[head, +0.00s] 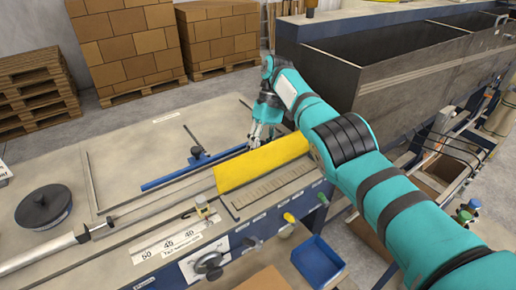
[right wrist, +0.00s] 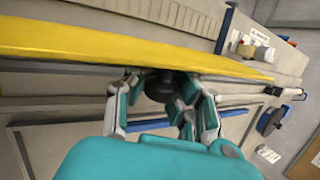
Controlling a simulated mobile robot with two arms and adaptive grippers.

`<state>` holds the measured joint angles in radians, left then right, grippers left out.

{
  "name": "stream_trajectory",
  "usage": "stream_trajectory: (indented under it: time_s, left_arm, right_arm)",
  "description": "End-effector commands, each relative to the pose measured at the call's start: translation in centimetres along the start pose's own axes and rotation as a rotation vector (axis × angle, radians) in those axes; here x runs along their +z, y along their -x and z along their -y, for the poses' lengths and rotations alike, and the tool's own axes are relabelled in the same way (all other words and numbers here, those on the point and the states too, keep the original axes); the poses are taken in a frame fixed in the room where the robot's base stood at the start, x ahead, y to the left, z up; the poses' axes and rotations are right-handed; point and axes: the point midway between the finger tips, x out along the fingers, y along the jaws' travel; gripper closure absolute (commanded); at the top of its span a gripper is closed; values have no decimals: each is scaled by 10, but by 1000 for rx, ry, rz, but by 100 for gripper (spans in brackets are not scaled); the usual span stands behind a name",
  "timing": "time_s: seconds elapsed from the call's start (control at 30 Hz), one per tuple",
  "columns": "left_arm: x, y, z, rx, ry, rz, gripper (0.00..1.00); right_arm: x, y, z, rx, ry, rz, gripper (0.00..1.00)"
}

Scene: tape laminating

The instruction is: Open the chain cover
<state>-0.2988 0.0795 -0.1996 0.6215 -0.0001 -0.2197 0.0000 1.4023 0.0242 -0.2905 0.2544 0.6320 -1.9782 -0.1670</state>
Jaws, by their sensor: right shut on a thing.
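The yellow chain cover (head: 255,165) lies along the machine bed in the middle of the head view. Its broad face leans toward the camera, above a slotted strip (head: 272,190). In the right wrist view the cover (right wrist: 130,42) crosses the top as a long yellow edge. My right gripper (head: 262,138) is at the cover's far side. In the right wrist view my right gripper (right wrist: 162,88) is shut on a dark round knob (right wrist: 160,86) just under the cover's edge; the fingers partly hide the knob. My left gripper is not in view.
A blue bar (head: 185,172) lies on the bed left of my gripper. A blue bin (head: 318,262) hangs at the front. A deep grey trough (head: 400,75) stands behind my right arm.

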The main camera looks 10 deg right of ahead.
Motion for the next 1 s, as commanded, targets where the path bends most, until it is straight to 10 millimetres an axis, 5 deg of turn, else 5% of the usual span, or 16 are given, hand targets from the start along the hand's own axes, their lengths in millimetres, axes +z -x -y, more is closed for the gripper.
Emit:
stream_trajectory:
  time_s: [0.03, 0.73, 0.77, 1.0]
  left_arm:
    - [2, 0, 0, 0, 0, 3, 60]
    - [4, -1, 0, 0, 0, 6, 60]
    - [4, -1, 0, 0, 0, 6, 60]
    - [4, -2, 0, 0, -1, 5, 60]
  right_arm:
    - [-2, 17, 2, 13, 5, -34, 100]
    - [0, 16, 2, 13, -2, -14, 100]
    - [0, 16, 2, 13, -2, -14, 89]
    - [1, 13, 3, 11, -2, -7, 58]
